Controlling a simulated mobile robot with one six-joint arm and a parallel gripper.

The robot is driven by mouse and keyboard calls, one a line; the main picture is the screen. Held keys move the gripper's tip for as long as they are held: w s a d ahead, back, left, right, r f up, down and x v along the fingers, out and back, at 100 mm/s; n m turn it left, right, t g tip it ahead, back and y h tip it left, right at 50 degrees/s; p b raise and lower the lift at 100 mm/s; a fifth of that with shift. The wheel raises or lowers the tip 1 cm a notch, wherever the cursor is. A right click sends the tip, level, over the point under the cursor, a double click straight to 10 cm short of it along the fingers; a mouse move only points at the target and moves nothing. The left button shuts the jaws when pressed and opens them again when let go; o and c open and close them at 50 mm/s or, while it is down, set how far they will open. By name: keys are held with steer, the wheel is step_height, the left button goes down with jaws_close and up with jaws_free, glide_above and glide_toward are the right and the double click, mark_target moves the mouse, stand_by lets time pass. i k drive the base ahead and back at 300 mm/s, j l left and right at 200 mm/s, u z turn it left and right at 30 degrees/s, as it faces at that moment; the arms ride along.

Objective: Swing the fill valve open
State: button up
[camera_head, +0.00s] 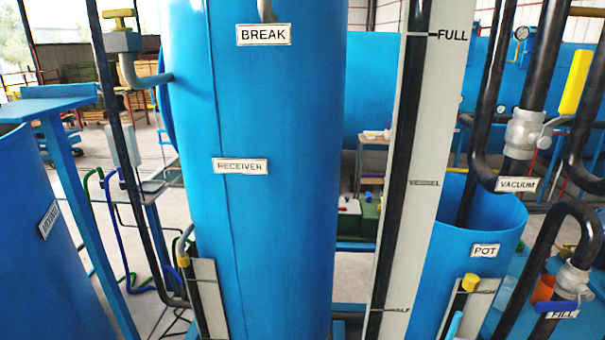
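The fill valve (574,279) is at the lower right edge of the camera_head view. It is a grey metal body on a black pipe that arches over. Its blue handle (553,306) lies roughly level, just above a white FILL label (563,315). The handle runs across the pipe's line. The lower part of the pipe beside the valve is cut off or hard to make out. My gripper is not in view.
A blue POT tank (440,235) stands left of the fill valve. The vacuum valve (524,134) with an upright yellow handle (575,82) is above. A tall gauge board (436,100) and the large blue RECEIVER tank (270,230) fill the middle. Black pipes crowd the right.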

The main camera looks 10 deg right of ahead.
mark_target(553, 306)
steer(key=k+l+z, duration=0.1)
steer(key=z, duration=0.35)
steer(key=l+z, duration=0.2)
steer(key=z, duration=0.25)
steer(key=k+l+z, duration=0.1)
steer(key=z, duration=0.35)
steer(key=i+l, duration=0.05)
steer(key=l, duration=0.05)
